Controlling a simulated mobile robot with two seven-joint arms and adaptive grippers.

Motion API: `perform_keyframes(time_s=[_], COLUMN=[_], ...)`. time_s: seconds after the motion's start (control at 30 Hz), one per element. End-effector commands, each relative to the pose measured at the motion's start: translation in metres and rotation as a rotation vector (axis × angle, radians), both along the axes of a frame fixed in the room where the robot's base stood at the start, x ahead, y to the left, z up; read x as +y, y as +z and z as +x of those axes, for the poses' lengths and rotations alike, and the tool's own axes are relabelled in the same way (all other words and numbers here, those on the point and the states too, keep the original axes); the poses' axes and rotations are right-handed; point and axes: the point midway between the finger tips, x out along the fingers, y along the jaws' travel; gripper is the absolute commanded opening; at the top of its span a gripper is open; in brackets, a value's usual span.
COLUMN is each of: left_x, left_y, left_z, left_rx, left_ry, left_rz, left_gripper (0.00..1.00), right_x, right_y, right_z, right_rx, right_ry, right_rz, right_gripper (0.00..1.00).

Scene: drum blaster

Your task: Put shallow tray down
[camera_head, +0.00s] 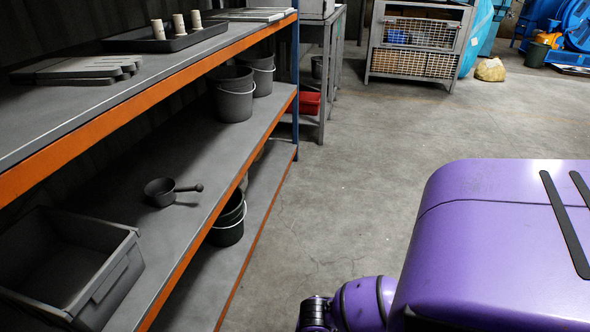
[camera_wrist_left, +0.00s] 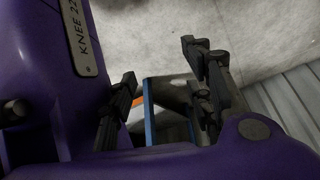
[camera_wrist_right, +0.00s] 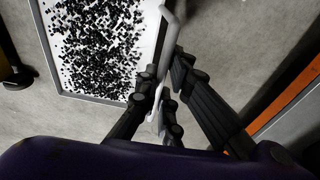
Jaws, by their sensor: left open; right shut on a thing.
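A shallow tray (camera_wrist_right: 141,82) with a pale floor and a thin rim shows in the right wrist view at upper left, strewn with many small black bits. A white bar-like handle (camera_wrist_right: 171,32) runs along its right side. My right gripper (camera_wrist_right: 160,98) is shut on this handle side of the tray; the exact contact is partly hidden by the fingers. My left gripper (camera_wrist_left: 163,85) is open and empty, with shelf parts visible beyond its fingers. Neither gripper shows in the head view, nor does the held tray.
A shelf rack with an orange edge (camera_head: 150,84) stands left, holding a dark tray with pale cylinders (camera_head: 167,40), buckets (camera_head: 235,98), a scoop (camera_head: 160,192) and a grey bin (camera_head: 110,285). Concrete floor (camera_head: 350,180) is open right of it. A wire-sided crate (camera_head: 418,45) stands behind.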

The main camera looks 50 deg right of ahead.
Motion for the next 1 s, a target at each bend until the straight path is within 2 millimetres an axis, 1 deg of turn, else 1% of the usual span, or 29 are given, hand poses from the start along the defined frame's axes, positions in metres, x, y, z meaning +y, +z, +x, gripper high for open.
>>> perform_keyframes(time_s=[0.27,0.53,0.6,0.73,0.83,1.0], left_x=[0.000,0.001,0.002,0.004,0.005,0.005], left_y=[-0.026,-0.057,-0.066,-0.076,-0.080,-0.084], left_z=[-0.005,-0.007,-0.008,-0.005,0.000,0.006], left_rx=[0.023,0.049,0.057,0.065,0.059,0.052], left_ry=[-0.004,-0.022,-0.028,-0.054,-0.066,-0.076], left_rz=[0.001,0.005,0.005,0.011,0.013,0.015], left_gripper=[0.47,0.47,0.47,0.47,0.47,0.47], right_x=[0.013,0.031,0.034,0.040,0.042,0.045], right_y=[-0.021,-0.045,-0.059,-0.077,-0.085,-0.092], right_z=[0.038,0.089,0.096,0.110,0.118,0.124], right_rx=[-0.001,-0.002,0.001,0.002,0.001,0.000], right_ry=[0.002,0.002,0.002,0.002,0.001,0.001], right_rz=[-0.001,-0.001,-0.001,-0.002,-0.001,-0.001], right_gripper=[0.00,0.00,0.00,0.00,0.00,0.00])
